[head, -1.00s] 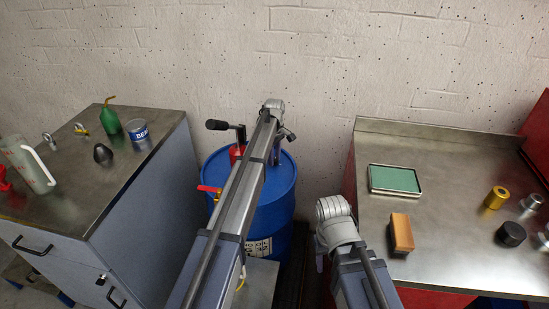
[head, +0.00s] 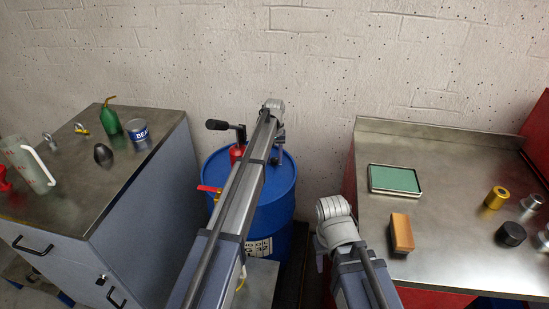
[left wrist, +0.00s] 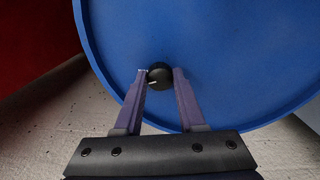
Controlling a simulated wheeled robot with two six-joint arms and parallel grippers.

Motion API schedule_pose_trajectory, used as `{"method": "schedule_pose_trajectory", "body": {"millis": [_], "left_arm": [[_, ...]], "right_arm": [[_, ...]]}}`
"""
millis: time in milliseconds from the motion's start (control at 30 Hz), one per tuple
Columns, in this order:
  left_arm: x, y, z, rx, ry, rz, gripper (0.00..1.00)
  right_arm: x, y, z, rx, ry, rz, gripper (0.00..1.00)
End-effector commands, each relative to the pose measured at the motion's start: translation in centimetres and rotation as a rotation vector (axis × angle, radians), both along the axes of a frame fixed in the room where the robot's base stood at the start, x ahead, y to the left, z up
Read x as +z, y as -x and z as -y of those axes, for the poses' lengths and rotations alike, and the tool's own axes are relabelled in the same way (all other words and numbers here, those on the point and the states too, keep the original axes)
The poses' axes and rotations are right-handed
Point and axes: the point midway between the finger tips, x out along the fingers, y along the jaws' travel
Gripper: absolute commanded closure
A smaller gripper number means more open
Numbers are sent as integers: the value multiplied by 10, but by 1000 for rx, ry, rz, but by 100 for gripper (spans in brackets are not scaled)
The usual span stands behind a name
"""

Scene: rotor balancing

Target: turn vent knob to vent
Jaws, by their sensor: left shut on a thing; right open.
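The vent knob (left wrist: 161,84) is a small black round knob with a short white mark, on the blue drum lid (left wrist: 225,60) near its rim. My left gripper (left wrist: 160,73) is shut on it, one finger on each side. In the head view my left arm reaches over the blue drum (head: 270,218); the left gripper (head: 279,157) points down at the lid's far right part, and the knob cannot be made out there. My right gripper (head: 320,262) hangs open beside the right bench, mostly hidden by its own wrist.
A hand pump with a black handle (head: 217,125) and a red-handled tap (head: 209,189) are on the drum, left of my arm. A grey cabinet (head: 150,200) stands left with a green bottle (head: 110,121). The right bench (head: 450,262) holds a green pad (head: 394,179) and a brush (head: 402,232).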

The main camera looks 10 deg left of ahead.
Motion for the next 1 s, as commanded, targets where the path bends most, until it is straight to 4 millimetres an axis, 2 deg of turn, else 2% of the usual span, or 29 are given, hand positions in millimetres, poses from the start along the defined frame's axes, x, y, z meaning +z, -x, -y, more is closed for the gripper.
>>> {"method": "schedule_pose_trajectory", "body": {"millis": [200,500,1000], "left_arm": [[0,0,0,-167,0,0,100],[0,0,0,-319,0,0,100],[0,0,0,-383,0,0,100]], "right_arm": [[0,0,0,0,0,0,50],[0,0,0,0,0,0,50],[0,0,0,0,0,0,50]]}}
